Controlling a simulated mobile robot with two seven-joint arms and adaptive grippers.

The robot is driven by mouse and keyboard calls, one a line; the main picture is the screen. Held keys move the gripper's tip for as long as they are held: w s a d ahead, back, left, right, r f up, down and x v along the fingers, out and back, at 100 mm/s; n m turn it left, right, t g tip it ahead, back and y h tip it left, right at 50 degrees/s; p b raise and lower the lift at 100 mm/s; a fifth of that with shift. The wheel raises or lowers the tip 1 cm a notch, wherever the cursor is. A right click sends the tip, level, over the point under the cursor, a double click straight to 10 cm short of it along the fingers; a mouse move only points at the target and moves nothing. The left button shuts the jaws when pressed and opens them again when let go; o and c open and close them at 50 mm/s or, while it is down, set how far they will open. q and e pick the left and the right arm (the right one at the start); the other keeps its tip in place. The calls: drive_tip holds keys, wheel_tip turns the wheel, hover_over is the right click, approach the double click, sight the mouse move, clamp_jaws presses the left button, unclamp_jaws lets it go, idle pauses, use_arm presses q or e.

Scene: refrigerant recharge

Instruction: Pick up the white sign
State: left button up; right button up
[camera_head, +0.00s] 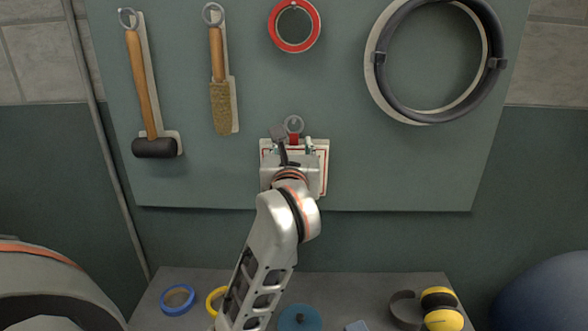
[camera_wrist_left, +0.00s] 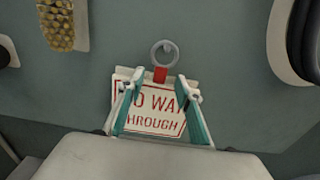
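The white sign (camera_wrist_left: 158,122) with red "NO WAY THROUGH" lettering hangs on the green board below a metal ring (camera_wrist_left: 165,54) with a red tab (camera_wrist_left: 160,74). In the head view, my left gripper (camera_head: 294,146) and wrist cover most of the sign; its right edge (camera_head: 325,168) shows. In the left wrist view, the fingers of my left gripper (camera_wrist_left: 157,84) are spread apart in front of the sign, with the lettering visible between them. Contact with the sign cannot be told. My right gripper is not in view.
On the board hang a mallet (camera_head: 143,85), a brush (camera_head: 219,85), a red ring (camera_head: 294,47) and a large dark ring (camera_head: 488,60). Below, a bench (camera_head: 370,290) holds blue tape (camera_head: 178,299), yellow tape (camera_head: 212,301) and yellow earmuffs (camera_head: 441,309).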

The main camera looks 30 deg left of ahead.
sight(294, 141)
use_arm(q)
drive_tip(key=shift+x, duration=1.55)
drive_tip(key=shift+s+f, duration=0.1)
clamp_jaws()
